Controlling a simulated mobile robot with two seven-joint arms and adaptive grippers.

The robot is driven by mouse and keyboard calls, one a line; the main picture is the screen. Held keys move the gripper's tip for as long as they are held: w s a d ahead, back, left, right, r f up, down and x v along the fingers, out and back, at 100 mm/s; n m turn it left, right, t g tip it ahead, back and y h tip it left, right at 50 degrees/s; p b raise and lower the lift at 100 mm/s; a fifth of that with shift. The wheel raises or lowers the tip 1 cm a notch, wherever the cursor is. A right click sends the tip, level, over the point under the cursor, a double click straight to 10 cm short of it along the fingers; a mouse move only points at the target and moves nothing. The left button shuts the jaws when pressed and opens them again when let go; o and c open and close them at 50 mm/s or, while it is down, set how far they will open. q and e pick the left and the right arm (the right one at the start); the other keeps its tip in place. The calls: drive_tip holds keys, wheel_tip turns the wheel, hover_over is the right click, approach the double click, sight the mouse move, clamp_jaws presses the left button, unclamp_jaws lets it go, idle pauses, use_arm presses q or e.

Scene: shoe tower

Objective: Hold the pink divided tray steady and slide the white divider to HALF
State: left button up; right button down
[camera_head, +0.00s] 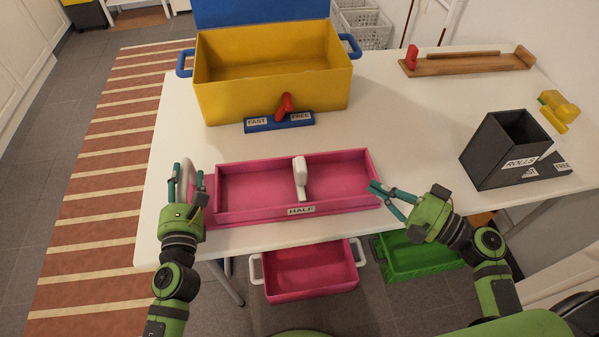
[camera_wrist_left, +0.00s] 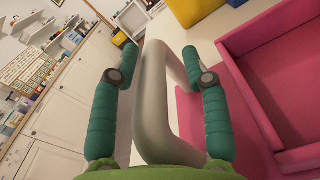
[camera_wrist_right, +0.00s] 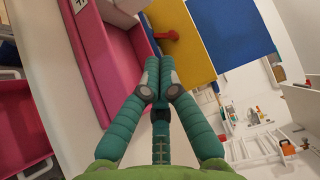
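The pink divided tray (camera_head: 340,205) lies on the white table. Its white divider (camera_head: 300,177) stands near the middle of the tray, behind the HALF label (camera_head: 301,210) on the front wall. My left gripper (camera_head: 181,185) is at the tray's left end. In the left wrist view its open fingers (camera_wrist_left: 160,55) stand on either side of the tray's white handle (camera_wrist_left: 152,110); I cannot tell whether they touch it. My right gripper (camera_head: 376,188) is near the tray's right end, its tips together and empty in the right wrist view (camera_wrist_right: 159,66).
A yellow bin (camera_head: 275,95) with a red lever (camera_head: 285,103) stands behind the tray. A dark box (camera_head: 505,150) is at the right, a wooden rail (camera_head: 465,65) at the back right. Pink (camera_head: 310,280) and green (camera_head: 415,262) crates sit below the table's front edge.

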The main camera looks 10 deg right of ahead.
use_arm(q)
drive_tip(key=shift+a, duration=0.1)
drive_tip(key=s, duration=1.2)
drive_tip(key=shift+a+r, duration=0.1)
